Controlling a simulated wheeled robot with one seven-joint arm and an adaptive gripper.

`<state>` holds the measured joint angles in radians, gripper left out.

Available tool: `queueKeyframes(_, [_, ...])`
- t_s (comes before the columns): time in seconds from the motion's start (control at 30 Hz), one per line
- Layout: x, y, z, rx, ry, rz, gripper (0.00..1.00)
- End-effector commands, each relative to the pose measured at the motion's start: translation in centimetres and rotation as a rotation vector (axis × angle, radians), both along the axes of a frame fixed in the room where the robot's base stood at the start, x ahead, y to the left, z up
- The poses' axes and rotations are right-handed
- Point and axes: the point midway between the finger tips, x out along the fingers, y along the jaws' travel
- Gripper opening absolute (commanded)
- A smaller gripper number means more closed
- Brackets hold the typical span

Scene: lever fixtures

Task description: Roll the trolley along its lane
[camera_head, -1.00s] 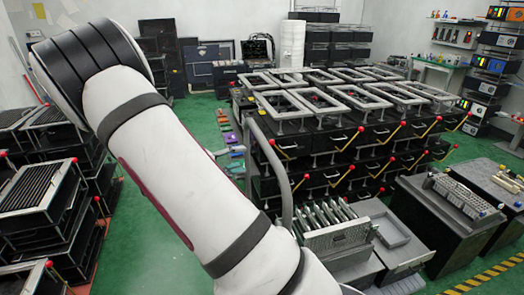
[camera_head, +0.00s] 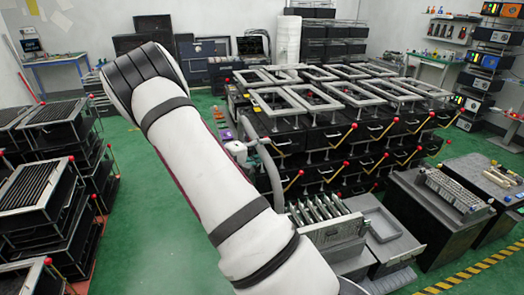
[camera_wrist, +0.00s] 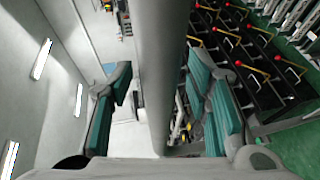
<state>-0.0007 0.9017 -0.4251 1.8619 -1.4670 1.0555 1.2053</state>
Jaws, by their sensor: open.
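A grey curved tube (camera_head: 270,165), which looks like the trolley's push handle, stands beside the black lever racks in the head view. The trolley's body cannot be told clearly from the units around it. In the wrist view a thick grey bar (camera_wrist: 160,60), probably this same tube, runs between the fingers of my gripper (camera_wrist: 165,90). The teal-padded fingers are apart on either side of it, with a gap at each side. In the head view my gripper (camera_head: 238,150) is partly hidden behind my white arm, close to the tube's left side.
Black racks (camera_head: 320,145) with red-knobbed yellow levers and grey frames stand just right of the tube. A slatted grey unit (camera_head: 325,225) and dark cabinets (camera_head: 440,215) stand front right. Black stacked racks (camera_head: 40,190) line the left. Green floor (camera_head: 135,235) is open between.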

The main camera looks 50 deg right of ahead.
Motion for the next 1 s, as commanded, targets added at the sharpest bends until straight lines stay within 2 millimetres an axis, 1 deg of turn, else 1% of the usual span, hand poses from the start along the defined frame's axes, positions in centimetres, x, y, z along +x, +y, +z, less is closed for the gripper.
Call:
queueKeyframes(0.13, [0.0,0.0,0.0,0.0,0.0,0.0,0.45])
queueKeyframes(0.17, [0.0,0.0,0.0,0.0,0.0,0.0,0.4])
queueKeyframes(0.2, [0.0,0.0,0.0,0.0,0.0,0.0,0.31])
queueKeyframes(0.27, [0.0,0.0,0.0,0.0,0.0,0.0,0.17])
queueKeyframes(0.3, [0.0,0.0,0.0,0.0,0.0,0.0,0.08])
queueKeyframes(0.33, [0.0,0.0,0.0,0.0,0.0,0.0,0.01])
queueKeyframes(0.37, [0.0,0.1,0.0,0.0,0.0,0.0,0.0])
queueKeyframes(0.57, [0.0,0.1,0.0,0.001,0.0,0.0,0.0])
queueKeyframes(0.73, [0.5,0.7,-0.1,0.002,-0.002,0.002,0.0])
queueKeyframes(0.87, [1.3,1.9,-0.1,0.001,-0.002,0.005,0.0])
queueKeyframes(1.0, [2.5,3.8,-0.2,0.003,-0.004,0.008,0.0])
